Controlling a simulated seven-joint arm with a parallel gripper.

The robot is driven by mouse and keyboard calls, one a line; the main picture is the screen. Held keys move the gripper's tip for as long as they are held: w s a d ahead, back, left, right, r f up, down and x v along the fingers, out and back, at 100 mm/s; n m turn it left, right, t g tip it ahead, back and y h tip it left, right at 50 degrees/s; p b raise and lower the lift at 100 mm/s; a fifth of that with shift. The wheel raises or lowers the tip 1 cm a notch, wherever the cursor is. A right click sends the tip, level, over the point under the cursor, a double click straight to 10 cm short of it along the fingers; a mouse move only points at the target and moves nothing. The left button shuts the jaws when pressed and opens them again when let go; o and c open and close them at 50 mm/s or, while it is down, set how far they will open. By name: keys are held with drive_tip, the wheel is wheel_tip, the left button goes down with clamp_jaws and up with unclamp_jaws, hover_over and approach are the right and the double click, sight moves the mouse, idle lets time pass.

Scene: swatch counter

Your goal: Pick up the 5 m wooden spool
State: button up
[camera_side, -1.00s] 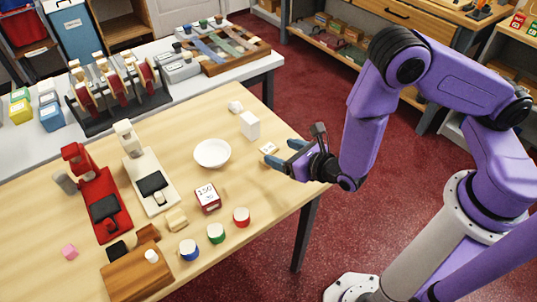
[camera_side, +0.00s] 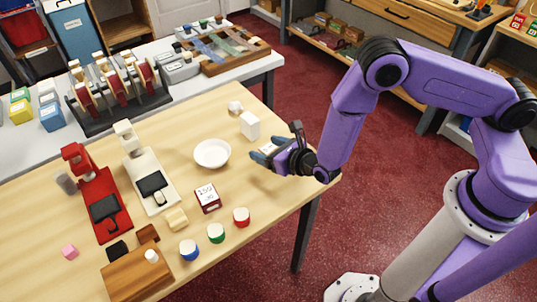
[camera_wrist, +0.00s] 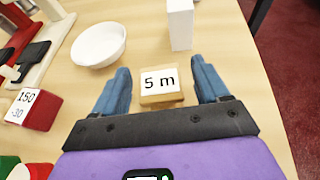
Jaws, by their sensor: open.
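The 5 m wooden spool shows in the wrist view as a small tan wooden piece (camera_wrist: 162,98) with a white label reading "5 m". It lies on the wooden table between the two blue fingers of my gripper (camera_wrist: 160,92), with a gap on each side. In the side view my gripper (camera_side: 262,157) is low over the table near its right edge, and the spool (camera_side: 268,148) is mostly hidden by the fingers. My gripper is open and holds nothing.
A white block (camera_wrist: 180,24) stands just beyond the spool, and a white bowl (camera_wrist: 98,45) sits to the left. A red "150" block (camera_side: 208,198) and red, green and blue round pots (camera_side: 216,233) are nearer the front. The table's right edge is close.

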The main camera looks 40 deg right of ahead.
drive_tip(key=c, duration=1)
drive_tip(key=shift+c, duration=0.3)
drive_tip(key=shift+r, duration=0.15)
